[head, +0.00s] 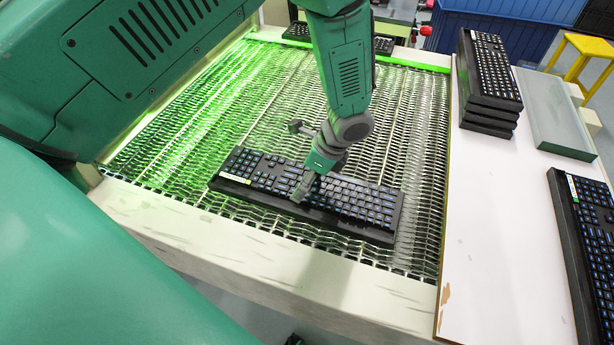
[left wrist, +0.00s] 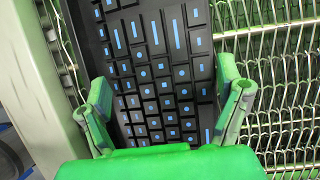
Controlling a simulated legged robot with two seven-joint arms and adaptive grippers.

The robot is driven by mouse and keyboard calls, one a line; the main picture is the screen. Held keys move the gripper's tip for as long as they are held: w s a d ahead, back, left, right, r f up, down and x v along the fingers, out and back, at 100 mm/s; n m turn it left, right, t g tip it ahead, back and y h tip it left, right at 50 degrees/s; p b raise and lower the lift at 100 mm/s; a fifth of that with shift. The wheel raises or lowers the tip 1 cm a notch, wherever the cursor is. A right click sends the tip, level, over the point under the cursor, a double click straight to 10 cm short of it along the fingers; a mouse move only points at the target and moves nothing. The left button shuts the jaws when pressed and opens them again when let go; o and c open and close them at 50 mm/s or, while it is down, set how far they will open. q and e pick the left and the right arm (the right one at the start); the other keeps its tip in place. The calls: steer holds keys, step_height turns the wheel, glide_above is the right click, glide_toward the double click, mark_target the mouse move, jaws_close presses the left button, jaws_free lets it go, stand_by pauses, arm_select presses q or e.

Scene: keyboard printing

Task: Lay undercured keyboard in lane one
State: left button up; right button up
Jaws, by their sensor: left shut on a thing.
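A black keyboard (head: 360,200) with blue-marked keys and a pale label at its left end lies across the near part of the metal mesh belt (head: 415,150). My left gripper (head: 303,160) is shut on it near its middle, one finger at the far long edge and one over the near side. In the left wrist view the gripper (left wrist: 165,105) has a finger on each side of the keyboard (left wrist: 150,60). The keyboard looks flat on or just above the mesh; I cannot tell which. Thin pale lines run along the belt. My right gripper is not in view.
A stack of keyboards (head: 487,75), a grey panel (head: 550,110) and another keyboard (head: 587,235) are on the white table (head: 500,240) at right. Dark keyboards (head: 383,45) lie at the belt's far end. A pale frame (head: 250,235) edges the belt's near side. Mesh is clear behind the held keyboard.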

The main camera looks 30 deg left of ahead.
arm_select(q)
steer(key=o, duration=1.5)
steer(key=shift+o, duration=0.2)
steer(key=shift+r, duration=0.15)
step_height(320, 180, up, 7)
steer(key=p, duration=0.6)
